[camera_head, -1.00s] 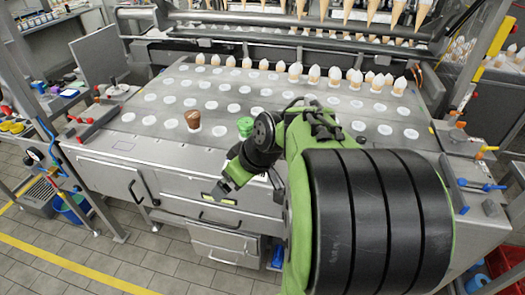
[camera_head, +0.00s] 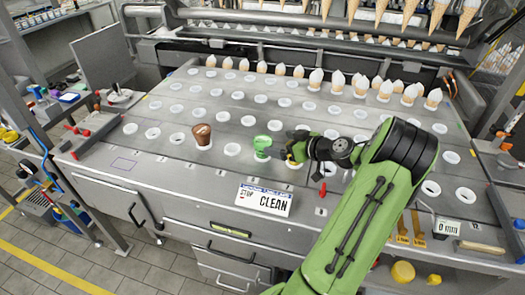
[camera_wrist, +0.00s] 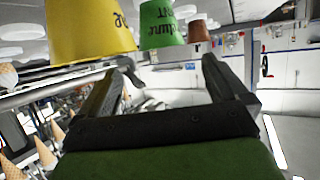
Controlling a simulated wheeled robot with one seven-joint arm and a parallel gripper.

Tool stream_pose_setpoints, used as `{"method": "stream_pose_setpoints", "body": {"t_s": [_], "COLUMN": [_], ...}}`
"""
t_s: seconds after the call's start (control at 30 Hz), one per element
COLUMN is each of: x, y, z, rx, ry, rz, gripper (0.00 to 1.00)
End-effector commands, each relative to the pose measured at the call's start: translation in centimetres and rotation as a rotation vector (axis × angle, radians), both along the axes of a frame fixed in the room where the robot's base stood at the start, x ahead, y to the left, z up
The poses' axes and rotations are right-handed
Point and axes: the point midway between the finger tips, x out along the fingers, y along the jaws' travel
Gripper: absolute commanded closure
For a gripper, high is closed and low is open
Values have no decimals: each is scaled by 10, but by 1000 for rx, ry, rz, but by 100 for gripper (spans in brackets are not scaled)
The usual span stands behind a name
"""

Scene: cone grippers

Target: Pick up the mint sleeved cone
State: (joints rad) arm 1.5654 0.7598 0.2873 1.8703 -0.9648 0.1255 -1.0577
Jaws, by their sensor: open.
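The mint sleeved cone (camera_head: 262,147) is a green sleeve standing in the front row of the tabletop holes. It also shows upside down at the top of the wrist view (camera_wrist: 161,25). My gripper (camera_head: 287,152) is open and empty, just right of the mint cone in the head view. In the wrist view my two dark fingers (camera_wrist: 160,72) stand apart with no cone between them, and the mint cone is beyond their tips. A yellow sleeved cone (camera_wrist: 90,30) is close beside my gripper and is mostly hidden by it in the head view.
A brown sleeved cone (camera_head: 201,136) stands left of the mint one. A white sign (camera_head: 263,199) is on the machine's front edge. Pale-topped cones (camera_head: 315,79) line the back rows. Empty holes (camera_head: 177,139) fill much of the top.

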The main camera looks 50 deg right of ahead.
Motion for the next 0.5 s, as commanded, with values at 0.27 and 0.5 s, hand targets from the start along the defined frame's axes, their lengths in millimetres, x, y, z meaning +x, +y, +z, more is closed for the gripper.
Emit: {"method": "stream_pose_setpoints", "body": {"t_s": [0.27, 0.5], "x": [36, 60], "y": [4, 3], "z": [-20, -30], "rx": [2, -1], "ry": [0, 1], "rz": [2, -2], "gripper": [0, 0]}}
